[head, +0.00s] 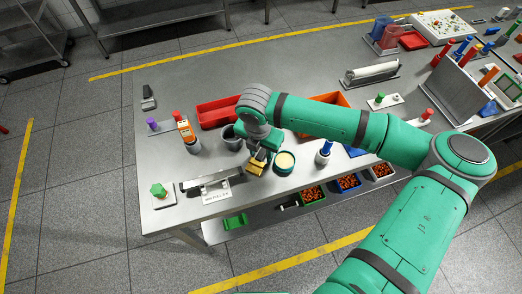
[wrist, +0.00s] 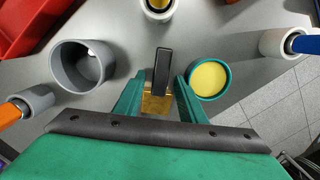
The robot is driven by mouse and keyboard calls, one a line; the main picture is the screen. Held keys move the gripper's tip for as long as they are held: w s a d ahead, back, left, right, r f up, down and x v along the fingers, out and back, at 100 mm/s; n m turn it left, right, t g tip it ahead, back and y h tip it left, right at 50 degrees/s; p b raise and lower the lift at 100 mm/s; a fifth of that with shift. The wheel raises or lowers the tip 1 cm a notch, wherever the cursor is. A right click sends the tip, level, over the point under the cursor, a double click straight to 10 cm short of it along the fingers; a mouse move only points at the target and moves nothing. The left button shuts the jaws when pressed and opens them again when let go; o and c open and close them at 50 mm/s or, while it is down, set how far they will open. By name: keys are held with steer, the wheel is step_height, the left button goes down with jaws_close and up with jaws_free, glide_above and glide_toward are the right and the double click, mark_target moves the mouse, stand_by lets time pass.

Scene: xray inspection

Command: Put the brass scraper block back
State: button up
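The brass scraper block (wrist: 158,104) is between my gripper's two green fingers (wrist: 159,98) in the wrist view, and the fingers appear closed on its sides. Its upright black handle (wrist: 162,70) stands out beyond the fingertips. In the head view the brass block (head: 255,167) shows under my gripper (head: 262,156), near the front edge of the steel bench (head: 150,104).
A round tin with yellow contents (head: 284,161) is just right of my gripper; a grey cup (head: 233,138) is just left. Red bins (head: 217,112), an orange tool in a holder (head: 186,131) and a blue-handled tool (head: 325,149) stand nearby. Parts bins sit on a lower shelf.

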mark_target(259, 157)
steer(key=shift+r, duration=0.15)
step_height(259, 157, up, 12)
steer(key=s, duration=0.1)
steer(key=shift+a, duration=0.3)
stand_by(0.7)
